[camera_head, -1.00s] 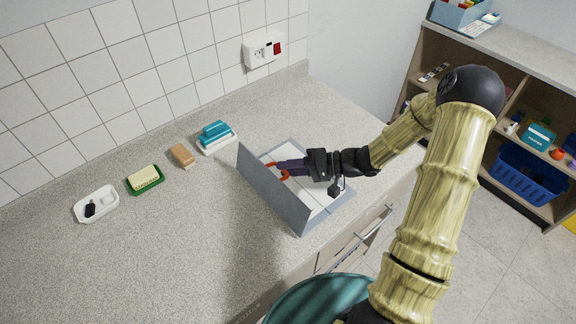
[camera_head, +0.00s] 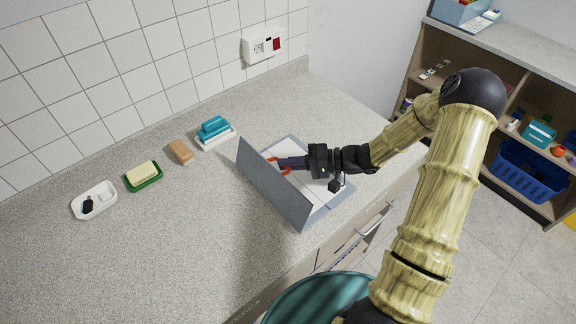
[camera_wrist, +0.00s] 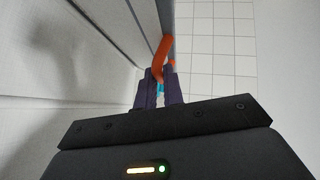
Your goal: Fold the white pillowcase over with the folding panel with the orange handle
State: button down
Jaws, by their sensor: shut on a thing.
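The grey folding panel (camera_head: 272,188) stands tilted up from its grey base (camera_head: 341,199) on the counter. Its orange handle (camera_head: 285,169) is on the side facing my arm, and it also shows in the wrist view (camera_wrist: 162,55). My gripper (camera_head: 281,163) is shut on the orange handle; in the wrist view its dark fingers (camera_wrist: 160,88) meet around the handle's lower end. The white pillowcase (camera_head: 310,187) lies on the base behind the raised panel, partly hidden by the panel and my gripper. In the wrist view pale cloth (camera_wrist: 60,80) fills the left side.
On the counter to the left are a white dish (camera_head: 95,201), a green-rimmed dish with a yellow block (camera_head: 144,176), a tan block (camera_head: 181,152) and teal things on a white tray (camera_head: 215,133). A shelf (camera_head: 520,90) stands at right.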

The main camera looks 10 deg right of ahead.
jog(key=shift+d+f, duration=0.1)
jog(key=shift+f, duration=0.05)
jog(key=c, duration=1.5)
grip_release()
jog(key=shift+w, duration=0.1)
jog(key=b+v, duration=0.3)
jog(key=v, duration=1.4)
jog(key=shift+d, duration=0.35)
